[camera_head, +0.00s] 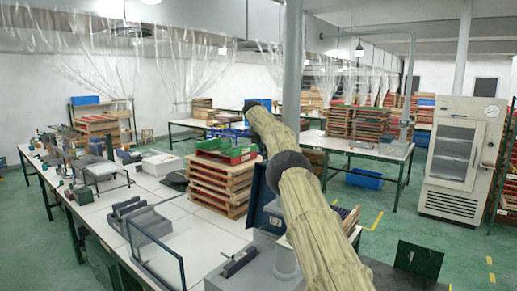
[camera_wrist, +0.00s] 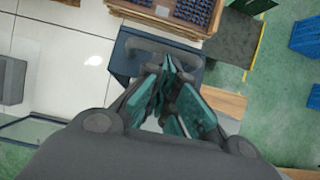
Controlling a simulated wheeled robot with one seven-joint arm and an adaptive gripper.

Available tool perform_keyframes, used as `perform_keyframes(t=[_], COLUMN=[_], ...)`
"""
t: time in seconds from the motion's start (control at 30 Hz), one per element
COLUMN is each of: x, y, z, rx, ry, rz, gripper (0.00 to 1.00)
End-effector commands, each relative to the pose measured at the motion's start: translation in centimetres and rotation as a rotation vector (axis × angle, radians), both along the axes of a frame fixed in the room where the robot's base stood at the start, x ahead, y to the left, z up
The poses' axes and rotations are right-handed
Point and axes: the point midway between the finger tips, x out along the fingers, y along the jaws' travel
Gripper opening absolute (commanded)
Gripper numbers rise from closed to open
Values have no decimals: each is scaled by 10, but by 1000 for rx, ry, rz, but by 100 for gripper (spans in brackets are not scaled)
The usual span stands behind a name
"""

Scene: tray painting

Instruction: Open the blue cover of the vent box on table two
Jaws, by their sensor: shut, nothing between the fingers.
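A dark blue panel, seemingly the blue cover (camera_head: 257,192), stands tilted up at the near right end of the white table in the head view. In the wrist view the dark blue cover (camera_wrist: 127,62) carries a grey bar handle (camera_wrist: 150,46). My gripper (camera_wrist: 168,68) is shut and empty, its teal-padded fingertips over the blue surface close to the handle. Whether they touch it I cannot tell. My arm hides the gripper in the head view.
Stacked wooden trays (camera_head: 219,181) stand just behind the blue panel; a tray of dark parts (camera_wrist: 185,12) shows at the top of the wrist view. A grey block with a dark tool (camera_head: 240,261) and a glass-panelled frame (camera_head: 157,250) are nearby. Green floor lies to the right.

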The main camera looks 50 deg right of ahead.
Motion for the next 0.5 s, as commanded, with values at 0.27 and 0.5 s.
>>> perform_keyframes(t=[0.27,0.5], x=[-2,-2], y=[-10,-10], z=[-1,-1], rx=[-3,-3], ry=[3,2], rz=[-7,-7], gripper=[0,0])
